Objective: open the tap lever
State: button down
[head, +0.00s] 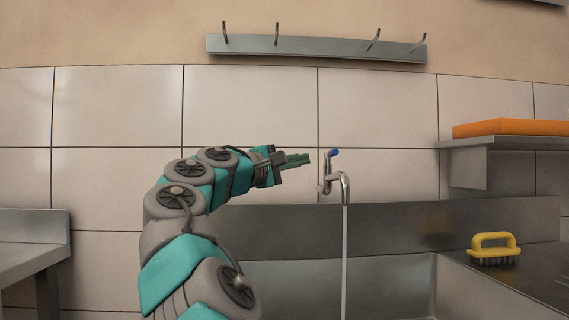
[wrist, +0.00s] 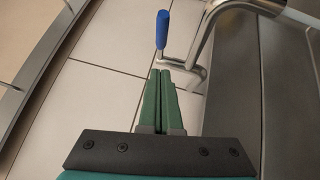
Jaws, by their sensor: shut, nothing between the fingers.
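The tap (head: 343,183) is a bent metal pipe on the tiled wall above the sink. Its lever has a blue tip (head: 334,152) on a thin metal stem. The blue tip also shows in the wrist view (wrist: 162,29), just beyond my fingertips. A pale, straight stream (head: 345,260) runs down from the spout into the sink. My gripper (head: 308,159) has green fingers pressed together with nothing between them. It is just left of the lever in the head view; the fingers (wrist: 162,74) also show in the wrist view. I cannot tell whether they touch the stem.
The metal sink (head: 290,228) lies below the tap. A yellow brush (head: 494,247) stands on the counter at right. An orange object (head: 510,128) lies on a wall shelf (head: 500,143). A hook rail (head: 316,47) is above.

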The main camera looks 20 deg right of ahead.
aim_at(329, 155)
jog(key=shift+s+d+r, duration=0.2)
jog(key=shift+s+d, duration=0.2)
jog(key=shift+d, duration=0.4)
jog(key=shift+s+d+r, duration=0.2)
jog(key=shift+s+d, duration=0.2)
jog(key=shift+d, duration=0.4)
jog(key=shift+s+d+r+t, duration=0.15)
jog(key=shift+s+d+t, duration=0.1)
jog(key=shift+t, duration=0.05)
jog(key=shift+s+d+n+t+y+b, duration=0.3)
jog(key=shift+d+n+t+y+b, duration=0.25)
jog(key=shift+n+t, duration=0.3)
jog(key=shift+d, duration=0.1)
